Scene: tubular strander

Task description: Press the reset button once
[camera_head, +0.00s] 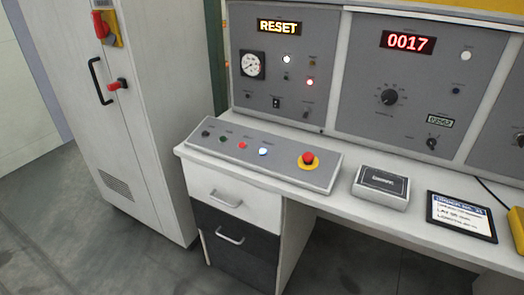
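A sloped grey button console (225,158) sits on the left part of the white desk. A red mushroom button (308,158) on a yellow ring is at the console's right end. The display (279,27) above reads RESET. Neither gripper is in view.
Upright panels behind hold a gauge (252,65), knobs, lamps and a red 0017 display (407,42). A grey box (381,187) and a dark tablet (461,216) lie on the desk (413,222). A tall cabinet (150,110) stands left. Space above the console is clear.

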